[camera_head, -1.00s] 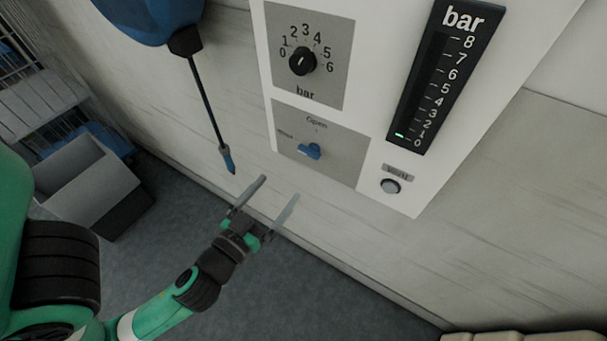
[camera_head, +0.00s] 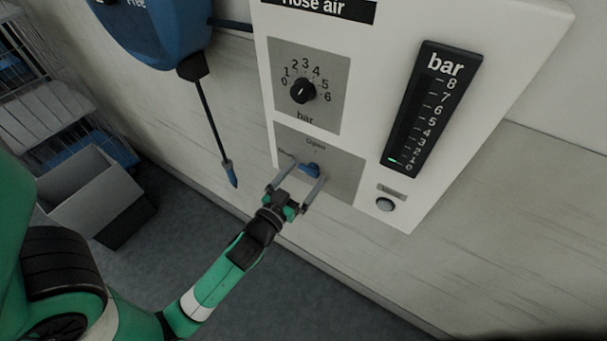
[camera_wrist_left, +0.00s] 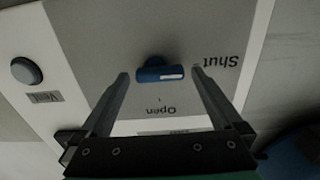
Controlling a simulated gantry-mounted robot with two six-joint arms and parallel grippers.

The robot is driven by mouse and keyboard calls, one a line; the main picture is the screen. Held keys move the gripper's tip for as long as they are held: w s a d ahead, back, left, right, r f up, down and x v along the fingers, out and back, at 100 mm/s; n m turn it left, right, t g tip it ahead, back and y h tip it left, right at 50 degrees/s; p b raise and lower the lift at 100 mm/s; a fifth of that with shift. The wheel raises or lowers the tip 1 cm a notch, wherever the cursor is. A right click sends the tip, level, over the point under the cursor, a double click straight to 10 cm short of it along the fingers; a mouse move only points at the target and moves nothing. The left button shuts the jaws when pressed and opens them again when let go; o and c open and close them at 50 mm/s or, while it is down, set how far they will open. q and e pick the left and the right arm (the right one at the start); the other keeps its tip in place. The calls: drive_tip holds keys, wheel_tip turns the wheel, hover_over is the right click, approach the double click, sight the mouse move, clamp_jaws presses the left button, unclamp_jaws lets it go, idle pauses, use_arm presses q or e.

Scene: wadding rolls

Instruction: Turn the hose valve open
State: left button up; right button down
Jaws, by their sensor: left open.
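The blue hose valve knob (camera_head: 310,169) is on the grey plate (camera_head: 342,178) low on the white panel, with "Open" printed above it. It also shows in the left wrist view (camera_wrist_left: 160,72), where its white mark points toward the word "Shut". My left gripper (camera_head: 297,182) is open, its fingers reaching up to the knob. In the left wrist view the fingertips (camera_wrist_left: 160,74) lie one on each side of the knob, with gaps visible. My right gripper is not in view.
A pressure dial (camera_head: 303,91) sits above the valve. A bar gauge (camera_head: 428,110) and a vent button (camera_head: 385,205) are to its right. A blue hose reel (camera_head: 160,35) with a hanging hose and nozzle (camera_head: 230,174) is at the left. A grey bin (camera_head: 85,195) stands on the floor.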

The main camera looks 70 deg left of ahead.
use_arm(q)
drive_tip(key=c, duration=1.3)
drive_tip(key=shift+o, duration=0.2)
drive_tip(key=shift+m, duration=0.3)
drive_tip(key=m+p, duration=0.1)
drive_tip(key=m, duration=0.2)
drive_tip(key=shift+d+r, duration=0.1)
drive_tip(key=shift+r, duration=0.05)
drive_tip(key=m+p, duration=0.2)
drive_tip(key=m, duration=0.3)
drive_tip(key=shift+w+r, duration=0.1)
drive_tip(key=m+p, duration=0.1)
drive_tip(key=m, duration=0.4)
drive_tip(key=shift+d, duration=0.15)
drive_tip(key=shift+w+d+m+p, duration=0.15)
drive_tip(key=shift+m+p, duration=0.5)
drive_tip(key=shift+m, duration=1.65)
